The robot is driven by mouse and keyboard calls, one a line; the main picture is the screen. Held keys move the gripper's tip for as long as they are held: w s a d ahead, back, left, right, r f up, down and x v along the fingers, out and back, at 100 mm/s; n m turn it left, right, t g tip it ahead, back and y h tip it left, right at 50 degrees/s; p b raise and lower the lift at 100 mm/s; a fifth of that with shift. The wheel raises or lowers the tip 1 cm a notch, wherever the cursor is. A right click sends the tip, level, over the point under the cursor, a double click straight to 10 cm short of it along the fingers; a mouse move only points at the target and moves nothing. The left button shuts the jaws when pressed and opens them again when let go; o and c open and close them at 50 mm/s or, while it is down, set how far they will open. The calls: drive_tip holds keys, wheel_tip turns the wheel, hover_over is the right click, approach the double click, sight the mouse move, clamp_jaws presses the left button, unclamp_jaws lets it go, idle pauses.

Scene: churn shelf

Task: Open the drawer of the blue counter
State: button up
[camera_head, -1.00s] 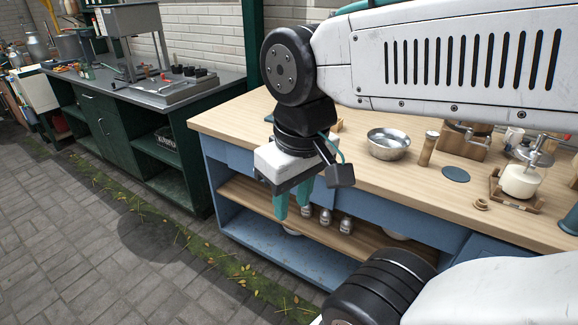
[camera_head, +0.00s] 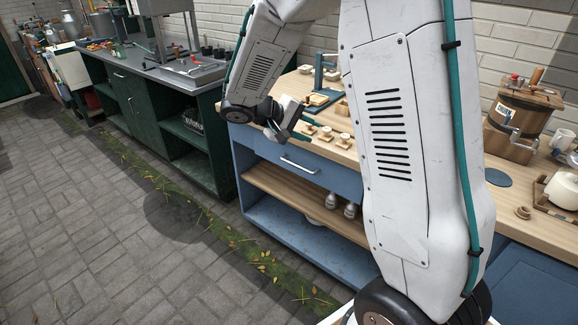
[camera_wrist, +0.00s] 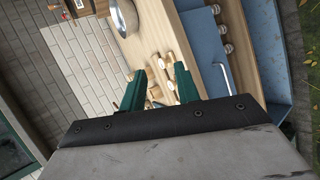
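The blue counter (camera_head: 262,215) has a light wooden top and a blue drawer (camera_head: 335,180) with a silver bar handle (camera_head: 299,165). The drawer front looks flush with the counter, so it appears shut. My gripper (camera_head: 308,128) is above the counter's front edge, above and behind the handle in the head view. In the wrist view my gripper's two teal fingers (camera_wrist: 160,84) are apart with nothing held between them. The handle (camera_wrist: 224,78) lies to the right of the fingers there, apart from them. My arm hides the drawer's right part in the head view.
Several small wooden pieces (camera_head: 326,133) stand on the countertop near my gripper. Metal shakers (camera_head: 332,200) stand on the open shelf below the drawer. A dark green counter (camera_head: 190,140) is at the left. The paved floor in front is clear.

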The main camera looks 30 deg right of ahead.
drive_tip(key=w+f+n+t+h, duration=0.1)
drive_tip(key=w+f+n+t, duration=0.1)
drive_tip(key=w+f, duration=0.5)
drive_tip(key=w+f+n+t+h, duration=0.1)
drive_tip(key=w+f+t, duration=0.25)
drive_tip(key=f, duration=0.65)
drive_tip(key=w+f+n+t+h, duration=0.1)
drive_tip(key=w+f+n+t, duration=0.1)
drive_tip(key=w+f, duration=0.5)
drive_tip(key=s+f+x, duration=0.1)
drive_tip(key=x, duration=0.6)
drive_tip(key=shift+f, duration=0.15)
drive_tip(key=shift+g, duration=0.25)
clamp_jaws()
